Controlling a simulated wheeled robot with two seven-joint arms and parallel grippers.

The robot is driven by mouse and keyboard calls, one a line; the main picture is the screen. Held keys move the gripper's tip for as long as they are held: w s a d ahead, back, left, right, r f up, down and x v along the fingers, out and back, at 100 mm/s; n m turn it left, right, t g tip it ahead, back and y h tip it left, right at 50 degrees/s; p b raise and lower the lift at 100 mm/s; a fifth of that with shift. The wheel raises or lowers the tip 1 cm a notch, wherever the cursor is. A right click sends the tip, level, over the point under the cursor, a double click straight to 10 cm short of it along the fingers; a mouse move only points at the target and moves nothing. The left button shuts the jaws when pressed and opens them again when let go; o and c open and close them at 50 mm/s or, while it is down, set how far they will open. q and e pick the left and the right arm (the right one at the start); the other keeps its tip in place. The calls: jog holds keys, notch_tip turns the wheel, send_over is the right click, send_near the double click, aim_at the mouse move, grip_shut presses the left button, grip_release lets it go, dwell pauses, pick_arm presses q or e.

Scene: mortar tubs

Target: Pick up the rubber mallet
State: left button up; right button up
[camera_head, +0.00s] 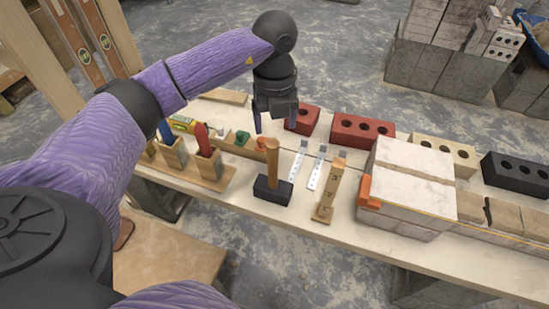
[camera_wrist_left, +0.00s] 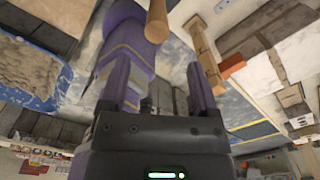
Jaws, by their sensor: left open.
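The rubber mallet stands upright on its black head (camera_head: 272,190), with its wooden handle (camera_head: 272,158) pointing up, near the front edge of the bench. My left gripper (camera_head: 276,124) is open and empty, pointing down above and behind the mallet, apart from it. In the left wrist view, my open fingers (camera_wrist_left: 160,82) have nothing between them. A round wooden handle (camera_wrist_left: 156,20), seemingly the mallet's, shows at the top there; its head is not clear. My right gripper is not in view.
A wooden rack (camera_head: 208,168) with colored-handled tools stands left of the mallet. Metal strips (camera_head: 300,160) and a holed wooden piece (camera_head: 329,190) lie to its right, then stacked blocks (camera_head: 412,178). Red bricks (camera_head: 362,130) sit behind on the bench.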

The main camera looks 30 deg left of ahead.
aim_at(273, 151)
pick_arm(q)
jog(key=f+b, duration=0.1)
jog(key=f, duration=0.2)
jog(key=f+b, duration=0.1)
jog(key=f, duration=0.2)
jog(key=f+b, duration=0.2)
jog(key=f, duration=0.1)
jog(key=shift+a+f, duration=0.35)
jog(key=shift+r, duration=0.1)
jog(key=shift+c, duration=0.5)
grip_shut()
